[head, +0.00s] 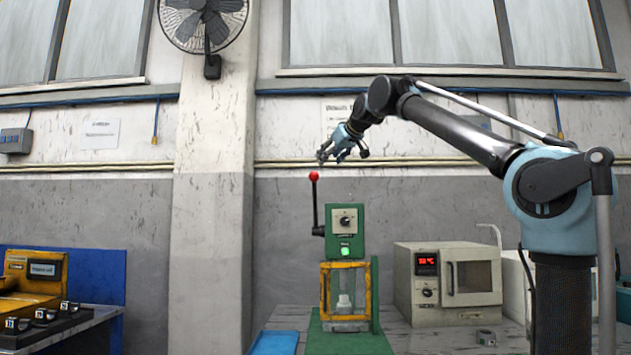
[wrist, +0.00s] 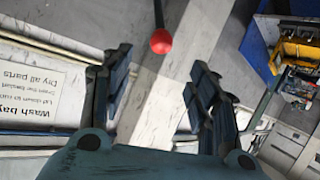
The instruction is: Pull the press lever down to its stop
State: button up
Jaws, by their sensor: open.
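The press (head: 344,232) is a green unit with a dial and a lit green button above a yellow-framed guard. Its black lever (head: 315,205) stands upright on the left side, topped by a red ball knob (head: 314,176). My gripper (head: 343,155) is open and empty, above and slightly right of the knob in the head view. In the wrist view, the red knob (wrist: 161,41) lies beyond the fingertips, between the lines of the two open fingers (wrist: 160,72), and is not touched. The lever runs up from it to the picture's top edge.
An oven with a red display (head: 447,283) stands right of the press on the bench. Yellow equipment (head: 33,272) stands at the far left. The space around the knob looks clear.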

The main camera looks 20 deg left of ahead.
aim_at(316, 173)
jog(key=x, duration=1.4)
jog(key=shift+c, duration=0.4)
jog(key=shift+s, duration=0.1)
grip_shut()
